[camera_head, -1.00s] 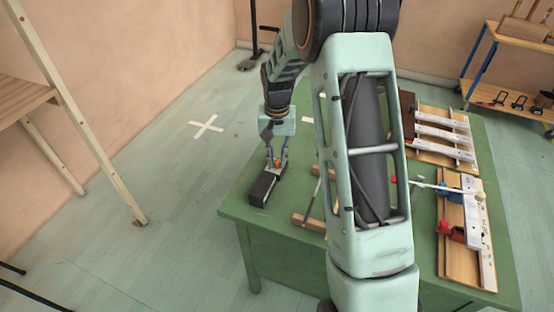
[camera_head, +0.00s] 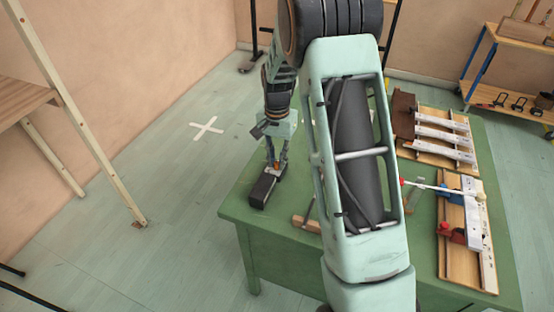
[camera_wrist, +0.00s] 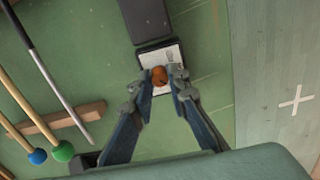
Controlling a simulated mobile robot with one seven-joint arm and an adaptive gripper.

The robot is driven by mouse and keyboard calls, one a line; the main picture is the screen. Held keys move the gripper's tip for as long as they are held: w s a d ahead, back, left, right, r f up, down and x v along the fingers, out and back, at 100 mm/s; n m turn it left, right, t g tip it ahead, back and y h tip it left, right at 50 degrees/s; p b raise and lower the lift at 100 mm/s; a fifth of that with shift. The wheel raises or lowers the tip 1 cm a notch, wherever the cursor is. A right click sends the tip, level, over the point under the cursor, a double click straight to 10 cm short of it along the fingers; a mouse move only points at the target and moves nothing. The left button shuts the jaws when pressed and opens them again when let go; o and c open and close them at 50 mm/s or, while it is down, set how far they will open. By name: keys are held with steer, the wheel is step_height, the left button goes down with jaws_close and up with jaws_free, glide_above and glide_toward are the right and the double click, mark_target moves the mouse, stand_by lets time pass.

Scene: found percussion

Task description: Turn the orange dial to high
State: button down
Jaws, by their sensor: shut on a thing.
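The orange dial (camera_wrist: 159,76) sits on the light top plate of a small dark box (camera_head: 263,190) near the left edge of the green table. In the wrist view, my gripper (camera_wrist: 161,74) has its two fingertips closed on opposite sides of the dial. In the head view, my gripper (camera_head: 276,165) reaches down onto the box from above, and the dial shows as a small orange spot between the fingers. Any marks for the dial's settings are too small or too covered to read.
Mallets with blue (camera_wrist: 38,156) and green (camera_wrist: 63,151) heads lie across a wooden rest (camera_wrist: 60,119) beside the box. Wooden boards with metal bars (camera_head: 440,140) and red and blue clamps fill the table's right side. My arm hides the table's middle.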

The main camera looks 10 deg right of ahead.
mark_target(277, 162)
steer(key=c, duration=1.8)
jaws_free()
steer(key=shift+c, duration=0.2)
step_height(277, 162, up, 12)
